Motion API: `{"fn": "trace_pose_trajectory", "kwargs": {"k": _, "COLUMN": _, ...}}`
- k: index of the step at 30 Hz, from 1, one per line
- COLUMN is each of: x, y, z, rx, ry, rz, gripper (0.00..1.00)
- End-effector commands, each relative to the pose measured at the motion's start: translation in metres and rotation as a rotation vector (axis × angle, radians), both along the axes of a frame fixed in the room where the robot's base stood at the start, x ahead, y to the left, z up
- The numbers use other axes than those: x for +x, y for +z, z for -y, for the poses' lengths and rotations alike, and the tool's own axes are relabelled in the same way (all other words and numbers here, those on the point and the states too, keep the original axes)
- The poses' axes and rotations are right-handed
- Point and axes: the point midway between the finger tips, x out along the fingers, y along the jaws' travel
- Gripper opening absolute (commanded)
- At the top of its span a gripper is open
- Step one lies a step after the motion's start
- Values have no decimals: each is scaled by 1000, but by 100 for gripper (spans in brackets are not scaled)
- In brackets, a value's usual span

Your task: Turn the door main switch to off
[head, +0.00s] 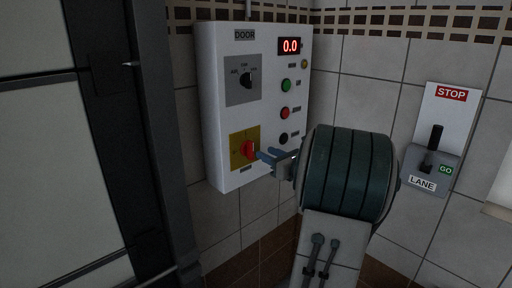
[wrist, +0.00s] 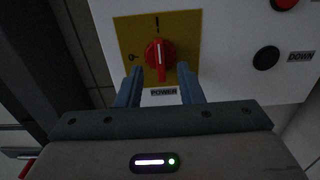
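The door main switch is a red rotary knob (head: 248,150) on a yellow plate (head: 237,141) at the lower left of the white DOOR panel (head: 215,110). In the wrist view the red knob (wrist: 160,58) has its handle upright, in line with the "I" mark above; an "O" mark is at the left of the yellow plate (wrist: 128,30). A POWER label (wrist: 163,92) is below it. My gripper (wrist: 158,80) has its two blue fingers spread apart, just below and in front of the knob, with nothing between them. In the head view my gripper (head: 268,155) points at the knob; contact cannot be told.
The panel also has a grey selector (head: 246,80), a red "0.0" display (head: 290,46), and green, red and black buttons at its right. A STOP/GO LANE lever box (head: 432,160) is on the right wall. A dark door frame (head: 150,130) stands at left.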

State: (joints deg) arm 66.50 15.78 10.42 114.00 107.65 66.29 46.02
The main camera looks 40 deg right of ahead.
Motion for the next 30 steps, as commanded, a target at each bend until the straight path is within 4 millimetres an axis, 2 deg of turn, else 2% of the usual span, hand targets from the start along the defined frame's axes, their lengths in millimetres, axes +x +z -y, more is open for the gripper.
{"fn": "trace_pose_trajectory", "kwargs": {"k": 3, "x": 25, "y": 1, "z": -3, "rx": 2, "ry": 4, "rz": 0, "gripper": 34}}
{"fn": "trace_pose_trajectory", "kwargs": {"k": 9, "x": 52, "y": 0, "z": -5, "rx": 1, "ry": 2, "rz": 0, "gripper": 34}}
{"fn": "trace_pose_trajectory", "kwargs": {"k": 14, "x": 60, "y": 0, "z": -5, "rx": -1, "ry": 1, "rz": -1, "gripper": 34}}
{"fn": "trace_pose_trajectory", "kwargs": {"k": 22, "x": 61, "y": 0, "z": -5, "rx": -1, "ry": 1, "rz": -1, "gripper": 34}}
{"fn": "trace_pose_trajectory", "kwargs": {"k": 24, "x": 61, "y": 0, "z": -5, "rx": -1, "ry": 1, "rz": -1, "gripper": 14}}
{"fn": "trace_pose_trajectory", "kwargs": {"k": 26, "x": 61, "y": 0, "z": -5, "rx": -1, "ry": 1, "rz": -1, "gripper": 0}}
{"fn": "trace_pose_trajectory", "kwargs": {"k": 30, "x": 61, "y": 0, "z": -5, "rx": -1, "ry": 1, "rz": -1, "gripper": 0}}
